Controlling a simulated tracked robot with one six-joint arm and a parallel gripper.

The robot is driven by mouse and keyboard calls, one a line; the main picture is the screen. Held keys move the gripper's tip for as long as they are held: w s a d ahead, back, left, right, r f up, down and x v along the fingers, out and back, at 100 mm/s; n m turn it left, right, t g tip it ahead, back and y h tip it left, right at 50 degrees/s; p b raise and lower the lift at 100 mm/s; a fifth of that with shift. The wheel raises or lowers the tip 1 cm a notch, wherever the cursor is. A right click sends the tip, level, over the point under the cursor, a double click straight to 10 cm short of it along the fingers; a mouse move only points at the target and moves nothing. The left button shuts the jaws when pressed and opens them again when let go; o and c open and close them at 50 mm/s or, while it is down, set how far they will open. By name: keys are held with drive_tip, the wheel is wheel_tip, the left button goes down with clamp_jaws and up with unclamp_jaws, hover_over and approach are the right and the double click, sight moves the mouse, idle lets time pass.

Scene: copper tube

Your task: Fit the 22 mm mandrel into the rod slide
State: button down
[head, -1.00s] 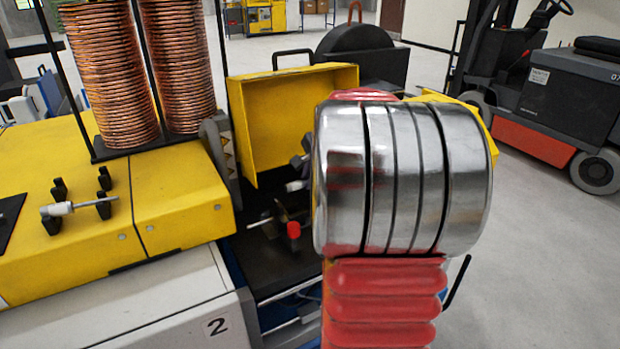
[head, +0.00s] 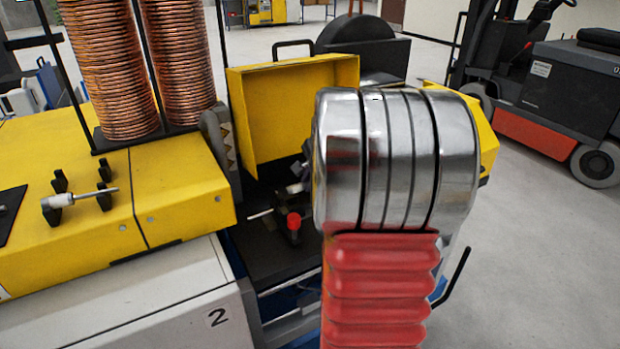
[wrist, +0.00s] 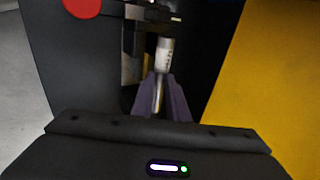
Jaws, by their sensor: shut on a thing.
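My gripper (wrist: 161,98) is shut on a mandrel (wrist: 164,56) with a pale, marked collar. Its thin metal shaft lies between the dark purple-grey fingers, and the collar sticks out beyond the fingertips. Ahead of it in the wrist view is a dark mechanism with a brass-coloured part (wrist: 131,68); I cannot tell which part is the rod slide or whether the mandrel touches it. In the head view my arm hides most of this area, and the gripper shows only partly at the arm's left edge. A second mandrel (head: 80,198) lies on black holders on the yellow machine top.
A red knob (head: 293,221) and a thin rod (head: 261,214) stand in the machine's dark bay. An open yellow cover (head: 293,115) rises behind it. Copper coils (head: 115,70) stand at the left. A forklift (head: 570,110) stands at the right beyond clear floor.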

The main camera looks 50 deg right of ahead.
drive_tip(key=shift+f, duration=2.35)
drive_tip(key=c, duration=1.6)
unclamp_jaws()
drive_tip(key=shift+f, duration=0.1)
drive_tip(key=shift+c, duration=0.2)
drive_tip(key=shift+s, duration=0.1)
drive_tip(key=v, duration=1.3)
drive_tip(key=shift+r, duration=0.3)
drive_tip(key=shift+s, duration=0.25)
